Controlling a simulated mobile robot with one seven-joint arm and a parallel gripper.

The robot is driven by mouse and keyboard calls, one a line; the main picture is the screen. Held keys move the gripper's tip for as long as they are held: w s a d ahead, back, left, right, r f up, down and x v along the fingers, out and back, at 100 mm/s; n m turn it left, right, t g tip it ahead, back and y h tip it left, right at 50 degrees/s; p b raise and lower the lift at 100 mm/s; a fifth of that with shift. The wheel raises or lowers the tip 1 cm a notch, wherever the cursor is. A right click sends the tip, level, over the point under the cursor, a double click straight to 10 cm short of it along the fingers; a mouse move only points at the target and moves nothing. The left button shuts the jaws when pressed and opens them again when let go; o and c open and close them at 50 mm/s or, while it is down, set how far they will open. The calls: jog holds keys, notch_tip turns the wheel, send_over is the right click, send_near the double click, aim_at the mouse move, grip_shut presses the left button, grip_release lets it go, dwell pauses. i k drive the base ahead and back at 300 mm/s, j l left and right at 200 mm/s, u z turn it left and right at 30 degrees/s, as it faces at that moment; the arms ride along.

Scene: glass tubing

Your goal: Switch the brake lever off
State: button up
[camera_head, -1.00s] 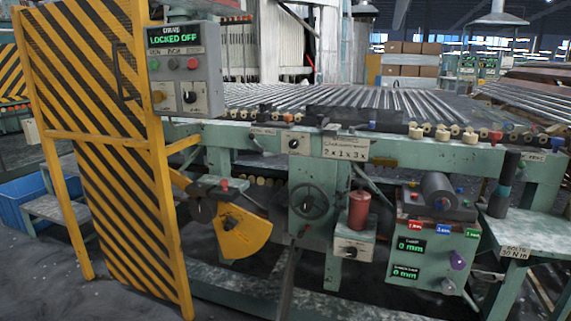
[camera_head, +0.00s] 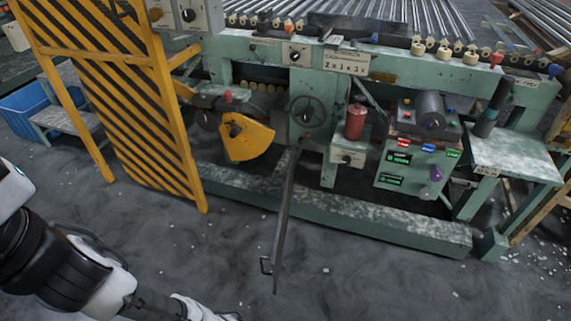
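A long dark grey lever (camera_head: 285,215) reaches out from the front of the green machine, below the handwheel (camera_head: 306,112), and comes down toward me over the floor. It has a small loop-shaped grip (camera_head: 265,265) on the left side near its free end. I take it for the brake lever; no readable label on it confirms this. My arm comes in at the lower left and runs along the bottom edge, left of the lever and apart from it. My gripper's fingers are not visible; the arm's end is cut off by the bottom edge.
A yellow-and-black striped guard (camera_head: 115,110) stands at the left, with a blue bin (camera_head: 28,112) behind it. A yellow quadrant plate (camera_head: 247,138) sits left of the lever. A green floor beam (camera_head: 380,220) runs along the machine's foot. The grey floor in front is open.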

aim_at(301, 140)
jog(key=k+j+z, duration=0.2)
jog(key=k+j, duration=0.15)
jog(key=j, duration=0.3)
jog(key=k+j+z, duration=0.2)
jog(key=k+j, duration=0.15)
jog(key=j, duration=0.25)
jog(key=k+j+z, duration=0.2)
jog(key=k+j, duration=0.2)
jog(key=j, duration=0.15)
jog(key=i+j, duration=0.55)
jog(key=i, duration=0.15)
jog(key=i+j, duration=0.5)
jog(key=i, duration=0.8)
